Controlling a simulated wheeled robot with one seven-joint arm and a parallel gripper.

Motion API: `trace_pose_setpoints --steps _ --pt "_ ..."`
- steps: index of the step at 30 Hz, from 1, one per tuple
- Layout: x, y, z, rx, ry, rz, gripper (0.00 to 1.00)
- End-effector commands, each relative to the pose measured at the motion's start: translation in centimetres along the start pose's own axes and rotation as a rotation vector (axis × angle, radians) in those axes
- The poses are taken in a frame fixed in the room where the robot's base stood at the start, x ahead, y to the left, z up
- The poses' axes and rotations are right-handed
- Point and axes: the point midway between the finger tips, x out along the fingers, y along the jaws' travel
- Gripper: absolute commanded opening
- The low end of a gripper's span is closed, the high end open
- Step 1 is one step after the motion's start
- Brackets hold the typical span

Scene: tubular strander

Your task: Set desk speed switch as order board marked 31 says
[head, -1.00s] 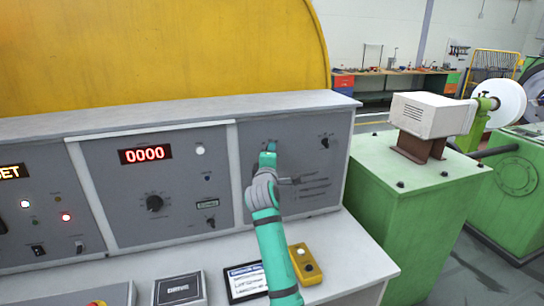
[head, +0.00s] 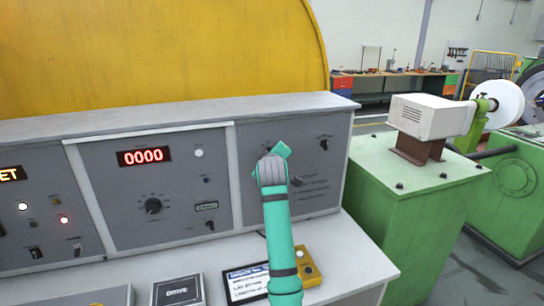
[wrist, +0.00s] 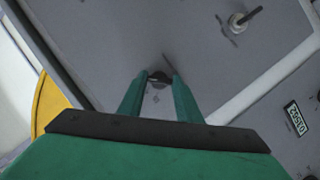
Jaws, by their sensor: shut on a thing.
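My gripper (head: 281,150) is at the right-hand grey panel (head: 255,208) of the desk, its wrist tilted. In the wrist view my two green fingers (wrist: 158,82) are on either side of a small dark knob (wrist: 157,75) and shut on it. In the head view my gripper hides that knob and its marks. A second switch (head: 324,143) stands free to the right on the same panel. I cannot make out a board marked 31. A tablet (head: 245,283) with small, unreadable text lies on the desk top, partly behind my arm.
A yellow box (head: 307,268) with buttons lies right of my arm. A green machine cabinet (head: 395,215) stands to the right.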

Motion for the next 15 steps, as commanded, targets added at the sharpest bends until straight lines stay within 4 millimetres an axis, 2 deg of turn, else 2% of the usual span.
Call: trace_pose_setpoints --steps 15 --pt "0.02 -0.08 0.42 0.033 -0.006 -0.018 0.09"
